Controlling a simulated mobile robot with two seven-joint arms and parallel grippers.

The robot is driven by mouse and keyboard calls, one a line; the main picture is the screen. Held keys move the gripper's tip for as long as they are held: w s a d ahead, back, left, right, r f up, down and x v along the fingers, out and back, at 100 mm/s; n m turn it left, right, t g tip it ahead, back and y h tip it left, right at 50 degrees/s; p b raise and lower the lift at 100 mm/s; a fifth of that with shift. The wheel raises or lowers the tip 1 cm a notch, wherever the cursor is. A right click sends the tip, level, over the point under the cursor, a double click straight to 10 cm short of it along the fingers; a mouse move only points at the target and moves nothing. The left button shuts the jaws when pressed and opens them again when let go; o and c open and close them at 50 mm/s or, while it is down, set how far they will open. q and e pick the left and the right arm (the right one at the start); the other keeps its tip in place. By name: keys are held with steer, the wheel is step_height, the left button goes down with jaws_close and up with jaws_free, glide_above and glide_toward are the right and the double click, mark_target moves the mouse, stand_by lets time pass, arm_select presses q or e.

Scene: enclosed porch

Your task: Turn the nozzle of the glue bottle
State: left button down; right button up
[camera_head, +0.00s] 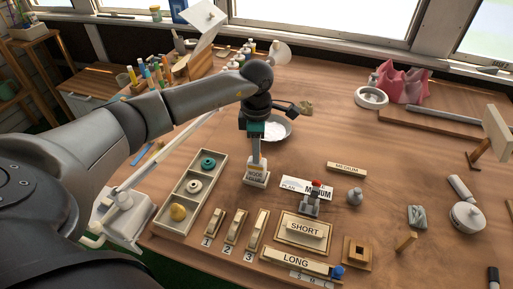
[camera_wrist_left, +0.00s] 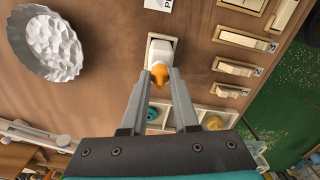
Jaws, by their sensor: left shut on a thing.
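The glue bottle (camera_head: 256,174) stands upright on the wooden table, in front of the bowl, with a label on its front. In the left wrist view its white body (camera_wrist_left: 163,49) shows beyond the fingertips. Its orange nozzle (camera_wrist_left: 160,73) sits between the fingers. My left gripper (camera_head: 255,154) points down onto the top of the bottle and hides the nozzle in the head view. In the wrist view my left gripper (camera_wrist_left: 159,76) is shut on the nozzle. My right gripper is not in view.
A compartment tray (camera_head: 168,212) lies left of the bottle, and a crinkled bowl (camera_head: 287,131) stands behind it. Numbered slots and the SHORT block (camera_head: 304,229) are in front.

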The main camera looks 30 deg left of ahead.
arm_select(q)
steer(key=n+p, duration=0.1)
steer(key=n, duration=0.4)
steer(key=shift+r+n+p, duration=0.1)
steer(key=shift+n+p, duration=0.2)
steer(key=shift+p, duration=0.1)
steer(key=shift+n+p, duration=0.8)
steer(key=shift+n, duration=1.5)
steer(key=c, duration=0.6)
jaws_free()
steer(key=shift+c, duration=0.2)
step_height(320, 180, up, 15)
steer(key=p, duration=0.1)
